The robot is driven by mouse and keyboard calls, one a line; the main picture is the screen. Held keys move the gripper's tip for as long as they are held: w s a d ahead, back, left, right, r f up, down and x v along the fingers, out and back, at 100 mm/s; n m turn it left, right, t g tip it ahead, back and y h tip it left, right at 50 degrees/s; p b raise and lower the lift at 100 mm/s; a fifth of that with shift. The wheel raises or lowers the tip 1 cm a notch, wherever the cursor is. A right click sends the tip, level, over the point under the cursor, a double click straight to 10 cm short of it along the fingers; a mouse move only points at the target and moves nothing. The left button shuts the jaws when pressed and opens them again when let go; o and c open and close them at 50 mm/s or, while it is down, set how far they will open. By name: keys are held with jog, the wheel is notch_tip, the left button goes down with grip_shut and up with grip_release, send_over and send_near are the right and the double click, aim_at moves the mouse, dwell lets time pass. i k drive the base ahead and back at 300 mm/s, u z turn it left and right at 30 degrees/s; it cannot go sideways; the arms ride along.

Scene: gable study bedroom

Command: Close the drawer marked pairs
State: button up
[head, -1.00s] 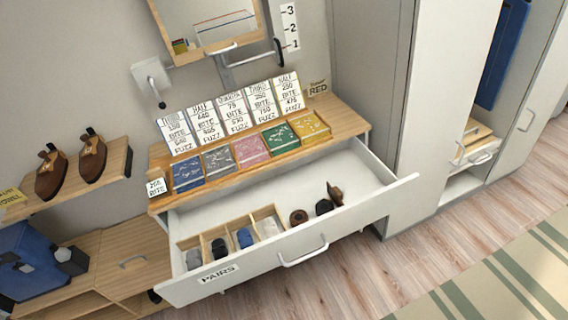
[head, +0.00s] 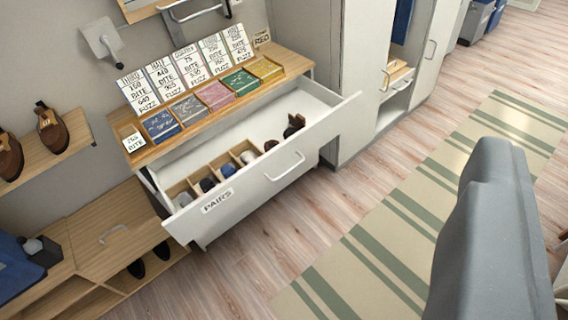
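The drawer marked PAIRS (head: 243,196) stands pulled out of the white dresser beneath the wooden top. Its label (head: 217,201) is at the left of the white front, and a bar handle (head: 287,168) is near the middle. Inside, a wooden divider (head: 195,178) at the left holds rolled socks, and several small dark and brown items lie to its right. The rest of the drawer floor is bare. My gripper is not in view, so its opening is hidden.
Wood floor (head: 250,265) and a striped rug (head: 385,235) lie before the drawer. A tall cabinet (head: 355,80) stands right; a low wooden bench (head: 105,235) stands left.

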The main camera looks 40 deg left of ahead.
aim_at(328, 115)
jog(key=u, duration=0.85)
jog(key=i, duration=1)
jog(key=z, duration=0.6)
jog(key=k, duration=0.9)
jog(key=u, duration=0.3)
jog(key=i, duration=0.5)
jog(key=z, duration=0.05)
